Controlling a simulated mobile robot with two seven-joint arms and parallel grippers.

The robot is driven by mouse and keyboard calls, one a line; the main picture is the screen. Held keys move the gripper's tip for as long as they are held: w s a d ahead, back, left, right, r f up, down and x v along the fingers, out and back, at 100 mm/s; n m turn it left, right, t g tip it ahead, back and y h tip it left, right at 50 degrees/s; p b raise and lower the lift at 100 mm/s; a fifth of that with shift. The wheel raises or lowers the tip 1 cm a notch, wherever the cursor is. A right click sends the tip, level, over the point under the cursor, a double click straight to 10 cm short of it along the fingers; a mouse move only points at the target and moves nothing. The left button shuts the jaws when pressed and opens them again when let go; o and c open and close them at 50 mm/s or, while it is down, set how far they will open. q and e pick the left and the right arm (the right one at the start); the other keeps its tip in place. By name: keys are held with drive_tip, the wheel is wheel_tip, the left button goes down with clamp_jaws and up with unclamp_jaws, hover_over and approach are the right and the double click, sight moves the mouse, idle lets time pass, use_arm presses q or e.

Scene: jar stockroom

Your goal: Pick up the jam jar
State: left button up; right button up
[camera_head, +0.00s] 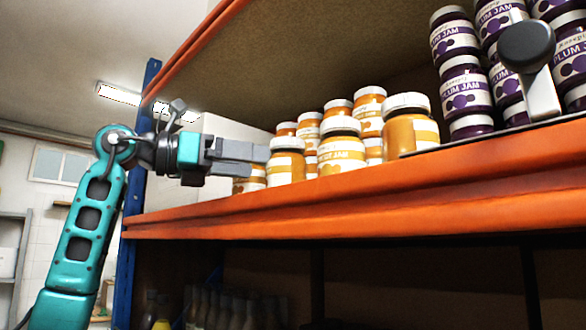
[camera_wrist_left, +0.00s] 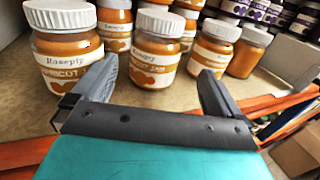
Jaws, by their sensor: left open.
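Several jam jars with white lids, orange-brown filling and apricot labels stand on the shelf. In the head view the nearest one (camera_head: 286,163) is right at the fingertips of my left gripper (camera_head: 262,160), which reaches in level from the left. In the left wrist view my left gripper (camera_wrist_left: 155,84) is open. One apricot jar (camera_wrist_left: 157,62) stands upright just beyond and between its fingers, with clear space on both sides. Another apricot jar (camera_wrist_left: 66,55) is close outside the left finger. My right gripper is not in view.
Plum jam jars (camera_head: 466,90) are stacked at the right of the shelf. The orange shelf beam (camera_head: 350,200) runs along the front edge, with a blue upright (camera_head: 133,200) at the left. More apricot jars (camera_wrist_left: 213,50) stand close behind and beside. Dim bottles (camera_head: 225,308) stand below.

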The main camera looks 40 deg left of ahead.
sight(293, 161)
use_arm(q)
drive_tip(key=x, duration=0.4)
drive_tip(key=shift+w+d, duration=0.15)
drive_tip(key=shift+w, duration=0.15)
drive_tip(key=x, duration=0.3)
drive_tip(key=p+x, duration=0.1)
drive_tip(key=x, duration=0.1)
drive_tip(key=shift+w+a+r, duration=0.1)
drive_tip(key=shift+w+a, duration=0.1)
drive_tip(key=shift+w, duration=0.1)
drive_tip(key=shift+s, duration=0.1)
drive_tip(key=shift+c, duration=0.7)
drive_tip(key=shift+a+r, duration=0.1)
drive_tip(key=c, duration=1.5)
drive_tip(key=shift+s+r, duration=0.2)
drive_tip(key=shift+r, duration=0.3)
wheel_tip(293, 161, up, 5)
drive_tip(key=shift+f+p, duration=0.15)
drive_tip(key=shift+p, duration=0.8)
drive_tip(key=shift+r, duration=0.4)
drive_tip(key=s, duration=0.6)
drive_tip(key=s+a+b, duration=0.1)
drive_tip(key=s, duration=1.2)
drive_tip(key=shift+s+a+r, duration=0.2)
drive_tip(key=shift+s+a, duration=0.1)
drive_tip(key=shift+a, duration=0.05)
